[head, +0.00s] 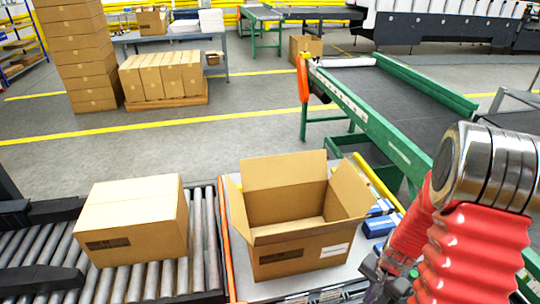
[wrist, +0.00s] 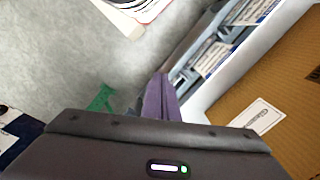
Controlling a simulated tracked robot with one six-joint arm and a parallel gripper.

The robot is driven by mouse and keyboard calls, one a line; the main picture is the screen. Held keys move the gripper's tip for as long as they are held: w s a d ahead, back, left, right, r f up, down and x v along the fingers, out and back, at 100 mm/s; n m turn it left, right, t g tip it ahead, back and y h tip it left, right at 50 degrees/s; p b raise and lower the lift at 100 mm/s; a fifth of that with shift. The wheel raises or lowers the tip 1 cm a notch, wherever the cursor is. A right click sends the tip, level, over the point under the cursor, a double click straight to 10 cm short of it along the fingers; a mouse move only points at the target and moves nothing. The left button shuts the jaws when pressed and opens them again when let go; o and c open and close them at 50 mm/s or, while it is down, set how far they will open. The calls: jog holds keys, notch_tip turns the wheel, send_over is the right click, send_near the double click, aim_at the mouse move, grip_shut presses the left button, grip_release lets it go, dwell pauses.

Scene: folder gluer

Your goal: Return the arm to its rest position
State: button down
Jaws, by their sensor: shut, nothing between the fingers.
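My arm, with its red sleeve and chrome joint, reaches down at the right of the head view. My gripper (head: 378,284) is partly cut off at the bottom edge there, just right of the open cardboard box (head: 290,262). In the wrist view the dark fingers of my gripper (wrist: 160,98) are together with nothing between them. The box wall with its white label (wrist: 258,116) fills the right of the wrist view. It is apart from the fingers.
A closed carton (head: 135,225) sits on the roller conveyor (head: 205,235) at left. Blue items (head: 378,226) lie on the table right of the open box. A green-framed belt conveyor (head: 375,120) stands behind. The grey floor (head: 240,115) between is clear.

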jog(key=s+a+r+n+t, duration=0.1)
jog(key=s+a+r+n, duration=0.2)
jog(key=r, duration=0.8)
jog(key=s+a+r+n+t, duration=0.2)
jog(key=a+r, duration=0.6)
jog(key=r, duration=0.4)
jog(key=s+a+r+n+t, duration=0.2)
jog(key=s+a+r+n, duration=0.2)
jog(key=r, duration=0.8)
jog(key=shift+a+r+n+h, duration=0.2)
jog(key=shift+a+n+h, duration=0.3)
jog(key=shift+a, duration=0.55)
